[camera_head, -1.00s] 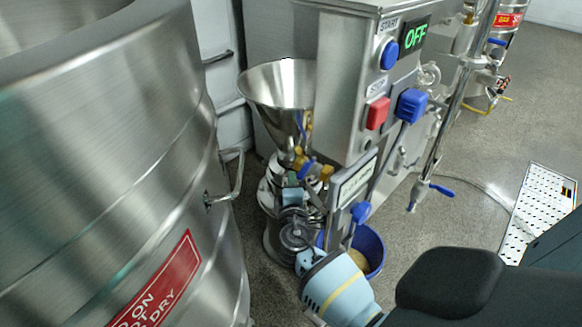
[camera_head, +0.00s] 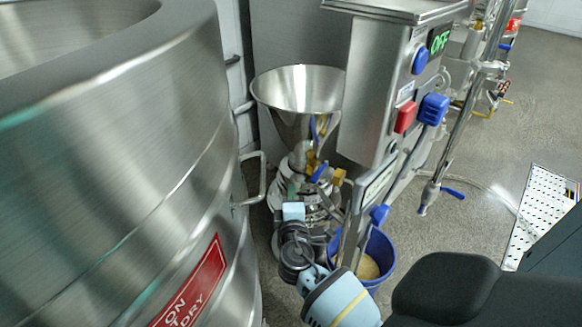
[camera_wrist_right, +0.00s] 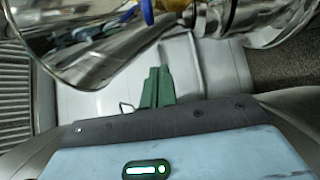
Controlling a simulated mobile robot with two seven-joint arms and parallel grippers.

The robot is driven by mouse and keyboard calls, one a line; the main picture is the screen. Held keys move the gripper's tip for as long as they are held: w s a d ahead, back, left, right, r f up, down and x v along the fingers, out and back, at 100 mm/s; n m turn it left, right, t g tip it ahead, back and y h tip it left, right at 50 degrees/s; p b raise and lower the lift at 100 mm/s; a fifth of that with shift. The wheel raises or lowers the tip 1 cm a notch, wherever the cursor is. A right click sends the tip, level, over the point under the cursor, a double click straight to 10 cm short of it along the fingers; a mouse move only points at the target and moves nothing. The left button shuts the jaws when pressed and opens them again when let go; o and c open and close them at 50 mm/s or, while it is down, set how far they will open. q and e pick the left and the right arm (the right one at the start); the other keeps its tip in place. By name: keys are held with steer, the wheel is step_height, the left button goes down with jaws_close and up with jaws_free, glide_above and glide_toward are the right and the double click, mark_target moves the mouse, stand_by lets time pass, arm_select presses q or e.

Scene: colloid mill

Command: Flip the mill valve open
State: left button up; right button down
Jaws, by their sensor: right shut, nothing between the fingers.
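The mill's steel hopper (camera_head: 300,88) stands at the middle of the head view, with the mill body below it. The mill valve, a blue handle (camera_head: 319,172) beside brass fittings (camera_head: 338,178), sits under the hopper. In the right wrist view the blue handle (camera_wrist_right: 148,12) shows at the top edge, beyond the fingertips. My right gripper (camera_head: 290,189) is at the left of the valve and lower, apart from the handle. Its green fingers (camera_wrist_right: 156,82) are together and empty. My wrist partly hides the lower mill. My left gripper is not in view.
A large steel tank (camera_head: 120,170) fills the left, with a handle (camera_head: 254,180) near the mill. A control box (camera_head: 375,90) reads OFF and stands right of the hopper. A blue bucket (camera_head: 380,250) is below it. Open floor lies at the right.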

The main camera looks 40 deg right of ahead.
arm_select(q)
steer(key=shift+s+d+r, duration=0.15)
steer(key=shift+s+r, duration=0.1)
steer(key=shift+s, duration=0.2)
arm_select(e)
steer(key=v, duration=0.5)
steer(key=shift+a, duration=0.15)
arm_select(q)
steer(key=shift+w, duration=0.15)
